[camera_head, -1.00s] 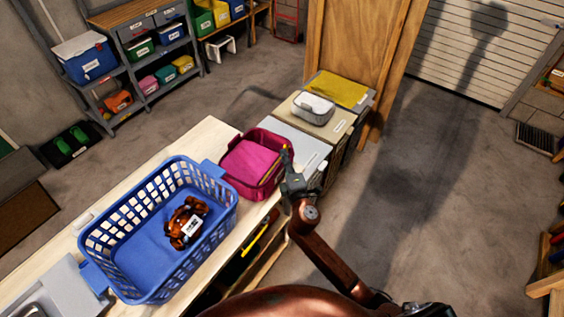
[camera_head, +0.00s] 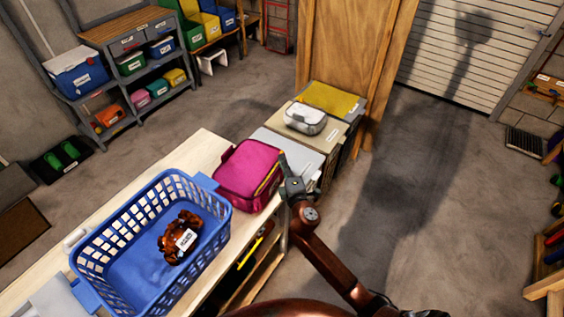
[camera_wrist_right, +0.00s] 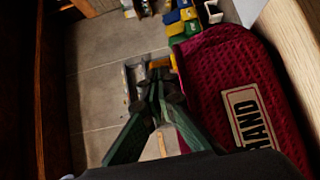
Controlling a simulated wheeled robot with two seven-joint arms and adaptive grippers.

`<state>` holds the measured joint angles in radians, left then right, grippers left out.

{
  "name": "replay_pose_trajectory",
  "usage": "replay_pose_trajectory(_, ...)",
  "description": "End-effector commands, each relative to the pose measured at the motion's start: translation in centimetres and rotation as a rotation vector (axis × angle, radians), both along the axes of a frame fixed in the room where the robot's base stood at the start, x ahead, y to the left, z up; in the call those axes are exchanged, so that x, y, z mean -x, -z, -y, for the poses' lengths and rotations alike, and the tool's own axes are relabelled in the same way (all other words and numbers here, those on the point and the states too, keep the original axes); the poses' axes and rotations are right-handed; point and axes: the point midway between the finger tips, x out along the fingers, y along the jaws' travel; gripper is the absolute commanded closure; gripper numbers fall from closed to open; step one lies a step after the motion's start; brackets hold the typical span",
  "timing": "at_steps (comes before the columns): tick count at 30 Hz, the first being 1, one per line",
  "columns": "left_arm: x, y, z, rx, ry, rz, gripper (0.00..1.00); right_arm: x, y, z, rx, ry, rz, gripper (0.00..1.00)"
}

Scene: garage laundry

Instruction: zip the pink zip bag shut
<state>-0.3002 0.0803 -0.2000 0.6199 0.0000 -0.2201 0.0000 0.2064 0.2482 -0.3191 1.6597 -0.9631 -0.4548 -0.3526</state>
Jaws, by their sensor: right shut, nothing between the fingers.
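The pink zip bag (camera_head: 247,170) stands at the far right end of the pale wooden bench, its top lying flat over it. A yellow strip runs along its upper right edge. My right gripper (camera_head: 284,162) is beside the bag's right side, shut and empty. In the right wrist view, the bag (camera_wrist_right: 218,72) is right of my shut fingers (camera_wrist_right: 156,80), with a pale label on it. I cannot tell whether the fingers touch the bag. The zip pull is not clear. My left gripper is not in view.
A blue basket (camera_head: 88,222) holding a brown toy (camera_head: 179,237) stands left of the bag on the bench (camera_head: 205,150). Boxes behind the bag carry a grey-white case (camera_head: 305,118). Open floor (camera_head: 400,200) lies to the right.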

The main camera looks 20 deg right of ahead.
Motion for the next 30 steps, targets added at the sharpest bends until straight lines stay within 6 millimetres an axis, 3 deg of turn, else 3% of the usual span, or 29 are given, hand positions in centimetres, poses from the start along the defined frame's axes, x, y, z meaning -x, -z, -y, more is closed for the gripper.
replay_pose_trajectory(5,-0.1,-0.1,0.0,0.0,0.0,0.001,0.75,0.7,0.0,-1.4,-0.002,-0.004,-0.001,1.0)
replay_pose_trajectory(9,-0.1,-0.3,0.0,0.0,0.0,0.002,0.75,2.0,0.0,-3.8,-0.005,-0.009,-0.001,1.0)
replay_pose_trajectory(15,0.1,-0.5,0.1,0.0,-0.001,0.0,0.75,6.9,0.0,-3.4,-0.002,-0.005,-0.001,1.0)
replay_pose_trajectory(21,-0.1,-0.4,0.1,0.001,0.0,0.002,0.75,10.3,0.1,-3.4,-0.001,-0.004,-0.001,1.0)
replay_pose_trajectory(30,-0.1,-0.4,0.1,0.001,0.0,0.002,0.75,11.9,0.0,-3.5,0.0,-0.005,0.0,1.0)
